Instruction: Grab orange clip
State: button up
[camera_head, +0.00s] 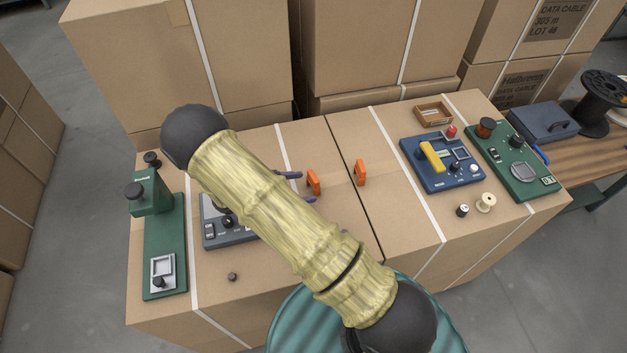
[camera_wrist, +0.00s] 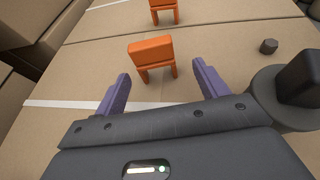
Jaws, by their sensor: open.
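Two orange clips stand on the cardboard box top. The nearer one (camera_head: 314,182) is at the tips of my gripper (camera_head: 307,186); the other (camera_head: 360,172) stands to its right, across the dark seam. In the wrist view, the nearer clip (camera_wrist: 150,52) looks like an upside-down U with two legs down. It appears just beyond and between the purple fingers of my gripper (camera_wrist: 160,76), with gaps on both sides. The farther clip (camera_wrist: 164,14) is cut off by the top edge. My gripper is open and empty. My arm hides part of the box top in the head view.
A grey device (camera_head: 214,235) lies partly under my arm, and a green press-like device (camera_head: 165,245) stands left. A small dark knob (camera_head: 232,277) lies in front. Blue (camera_head: 440,178) and green (camera_head: 520,185) panels, spools (camera_head: 485,203) and a wooden tray (camera_head: 432,113) are right. Tall cartons (camera_head: 245,50) stand behind.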

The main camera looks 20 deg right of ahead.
aim_at(310, 183)
jog(key=x, duration=0.2)
jog(key=p+x, duration=0.1)
jog(key=x, duration=0.2)
jog(key=shift+w+r, duration=0.15)
jog(key=shift+w, duration=0.1)
jog(key=c, duration=1)
jog(key=shift+c, duration=0.2)
jog(key=shift+r, duration=0.1)
notch_tip(310, 183, up, 10)
jog(key=shift+f, duration=0.1)
